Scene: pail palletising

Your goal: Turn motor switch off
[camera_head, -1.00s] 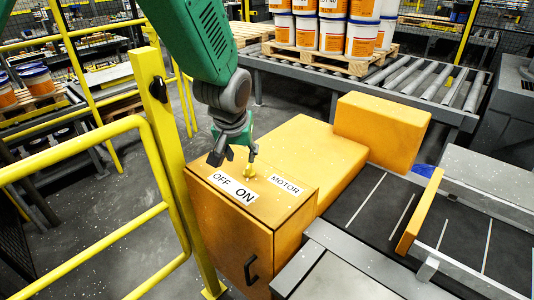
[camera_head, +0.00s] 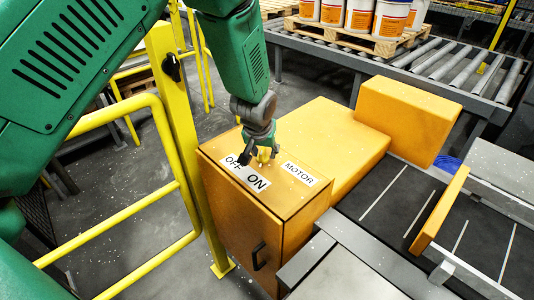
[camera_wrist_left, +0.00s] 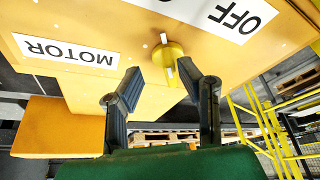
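The yellow motor switch (camera_wrist_left: 168,54) is a round knob with a raised bar, on top of an orange cabinet (camera_head: 228,222) between the OFF/ON label (camera_head: 247,174) and the MOTOR label (camera_head: 299,173). In the head view the knob (camera_head: 263,155) is partly hidden by my left gripper (camera_head: 256,158), which is directly over it. In the left wrist view my left gripper (camera_wrist_left: 160,85) is open, its two dark fingers on either side of the knob's lower part. I cannot tell whether they touch it. My right gripper is not in view.
A yellow post and railing (camera_head: 177,130) stand close to the left of the cabinet. Orange blocks (camera_head: 408,117) and a dark conveyor (camera_head: 390,205) lie to the right. A pallet of pails (camera_head: 360,40) stands on rollers behind.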

